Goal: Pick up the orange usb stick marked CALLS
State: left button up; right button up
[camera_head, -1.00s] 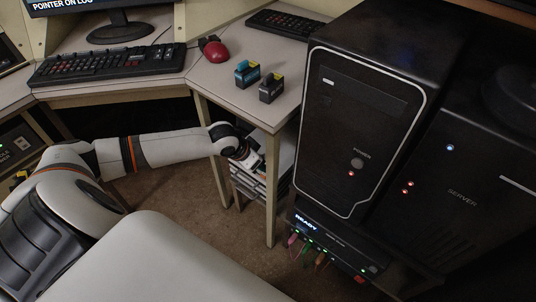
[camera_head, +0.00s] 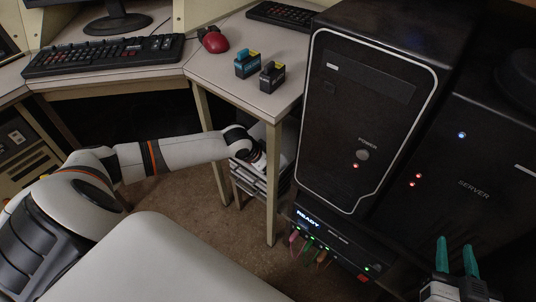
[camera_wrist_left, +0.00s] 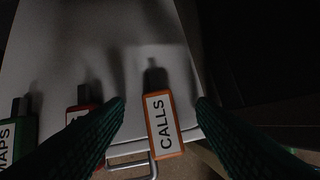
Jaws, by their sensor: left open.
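The orange usb stick marked CALLS (camera_wrist_left: 163,128) lies in the left wrist view on a pale surface, its dark plug end pointing up the picture. My left gripper (camera_wrist_left: 160,101) is open, with one green finger on each side of the stick and a visible gap to both. In the head view my left arm reaches beside the table leg, and its fingers and the stick cannot be made out there. My right gripper (camera_head: 456,252) is at the lower right of the head view, its two green fingers apart with nothing between them.
A red stick (camera_wrist_left: 82,112) and a green stick marked MAPS (camera_wrist_left: 18,140) lie left of the orange one. A metal handle (camera_wrist_left: 135,166) is close below. The table leg (camera_head: 272,190) and black computer tower (camera_head: 365,110) stand near my left arm.

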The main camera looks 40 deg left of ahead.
pick_arm(q)
grip_shut()
dwell(0.3)
